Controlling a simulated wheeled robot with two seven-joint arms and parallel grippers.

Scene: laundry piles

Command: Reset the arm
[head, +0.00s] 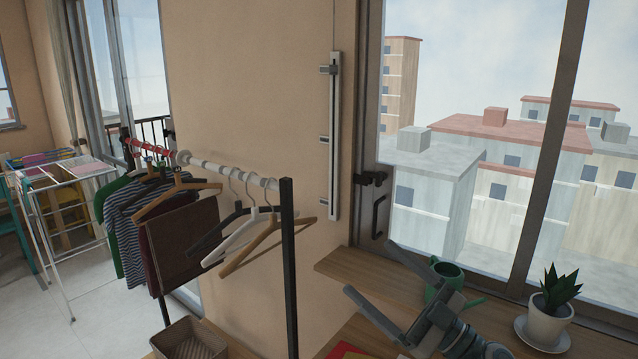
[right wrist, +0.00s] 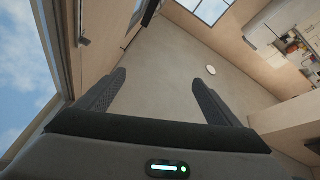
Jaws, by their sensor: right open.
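My right gripper (head: 370,268) is raised in front of the wooden shelf by the window, at the lower right of the head view. Its two grey fingers are spread apart and point up and to the left. In the right wrist view the same gripper (right wrist: 158,78) is open, with nothing between its fingers and a plain wall and the room beyond. My left gripper is not in view.
A green watering can (head: 446,275) stands just behind the right gripper. A potted plant (head: 549,315) is to its right. A clothes rack post (head: 289,260) with hangers and garments stands left. A wicker basket (head: 188,340) is below the rack.

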